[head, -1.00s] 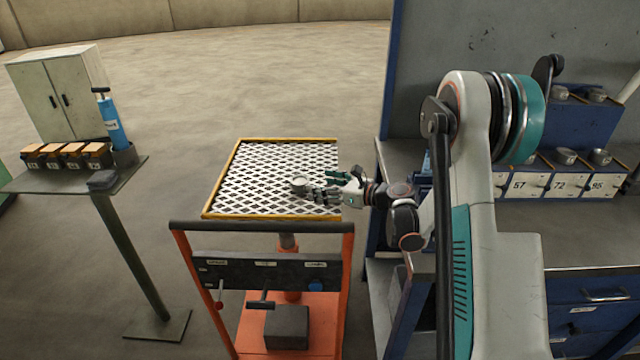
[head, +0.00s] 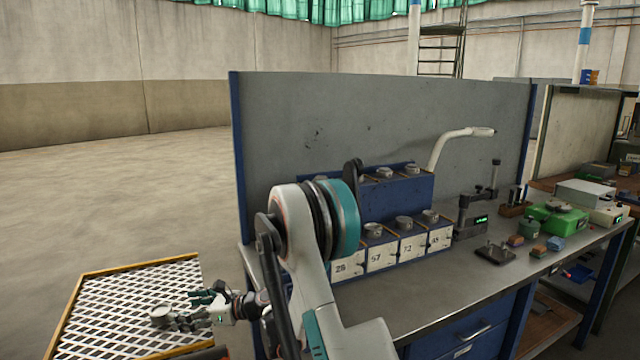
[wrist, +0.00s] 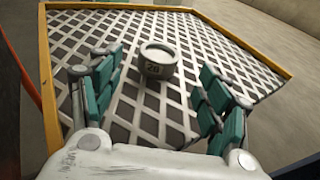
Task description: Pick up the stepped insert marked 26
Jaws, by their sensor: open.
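The stepped insert (wrist: 158,60) is a small grey round cup with a dark mark on its side that looks like 26, though it is blurred. It stands upright on the white lattice top of a yellow-edged table (wrist: 45,75). It also shows in the head view (head: 160,316), at the lower left. My gripper (wrist: 157,82) is open and empty, its teal-padded fingers spread left and right. The insert lies ahead of the palm, near the fingertips and between their lines, with clear gaps on both sides. In the head view my gripper (head: 188,309) is low over the lattice.
A workbench (head: 400,295) stands right of the lattice table. It carries a blue rack (head: 405,197) with numbered white bins and several grey round parts. A green device (head: 555,218) and other tools stand farther right. The lattice around the insert is clear.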

